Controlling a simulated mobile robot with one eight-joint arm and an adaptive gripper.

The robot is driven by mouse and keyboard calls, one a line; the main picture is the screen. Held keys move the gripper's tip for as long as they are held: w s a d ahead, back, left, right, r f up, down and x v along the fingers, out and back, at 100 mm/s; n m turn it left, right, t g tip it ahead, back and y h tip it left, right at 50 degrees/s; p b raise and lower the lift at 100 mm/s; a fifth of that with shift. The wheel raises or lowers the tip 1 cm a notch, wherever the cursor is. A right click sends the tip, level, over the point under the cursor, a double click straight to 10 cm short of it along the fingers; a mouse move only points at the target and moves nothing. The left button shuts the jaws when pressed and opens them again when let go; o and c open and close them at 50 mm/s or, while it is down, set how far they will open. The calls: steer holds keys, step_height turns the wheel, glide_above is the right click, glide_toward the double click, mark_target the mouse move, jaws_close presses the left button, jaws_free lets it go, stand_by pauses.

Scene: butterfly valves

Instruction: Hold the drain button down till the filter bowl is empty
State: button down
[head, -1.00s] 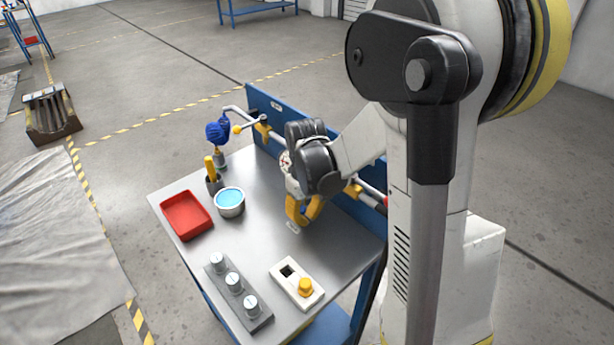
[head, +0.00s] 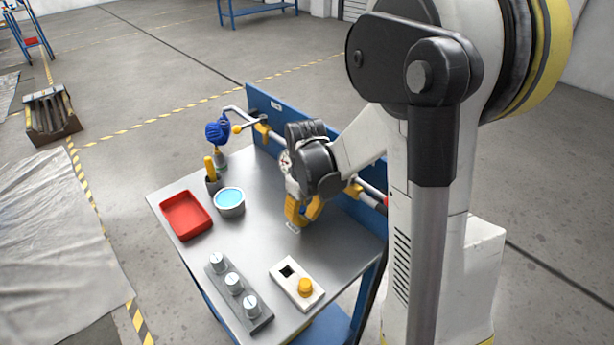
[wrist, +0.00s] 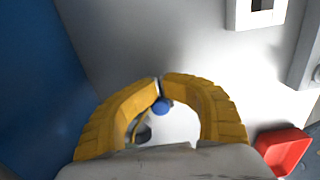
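My gripper (head: 298,222) hangs fingers-down low over the table, close to the blue back panel. In the wrist view its yellow fingers (wrist: 160,80) arch together with their tips meeting. A small round blue knob (wrist: 163,106) shows just inside the tips; I cannot tell whether it touches them or whether it is the drain button. A white box with a yellow button (head: 305,287) and a dark square window stands at the table's front right, apart from my gripper. I cannot make out the filter bowl for certain.
On the grey table (head: 262,250) are a red tray (head: 186,215), a cup of blue liquid (head: 229,201), a holder with a yellow-handled tool (head: 211,172) and a grey block with three round knobs (head: 235,285). A pipe runs along the blue panel (head: 265,108).

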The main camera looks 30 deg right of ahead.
mark_target(302, 209)
steer(key=shift+w+a, duration=0.15)
steer(key=shift+w, duration=0.55)
steer(key=shift+w+r+p, duration=0.2)
steer(key=shift+r+p, duration=0.4)
steer(key=shift+p, duration=0.1)
step_height(302, 209, up, 3)
steer(key=shift+r+p, duration=0.1)
steer(key=shift+p, duration=1.1)
steer(key=shift+w+r+p, duration=0.25)
steer(key=shift+p, duration=0.05)
steer(key=shift+w+a+r, duration=0.15)
steer(key=shift+w, duration=0.25)
steer(key=shift+w+r+p, duration=0.1)
steer(key=shift+r+p, duration=0.15)
steer(key=shift+p, duration=0.2)
steer(key=shift+s+r, duration=0.2)
steer(key=shift+r, duration=0.05)
steer(key=shift+s+f, duration=0.1)
steer(key=shift+s+d, duration=0.2)
steer(key=shift+d, duration=0.05)
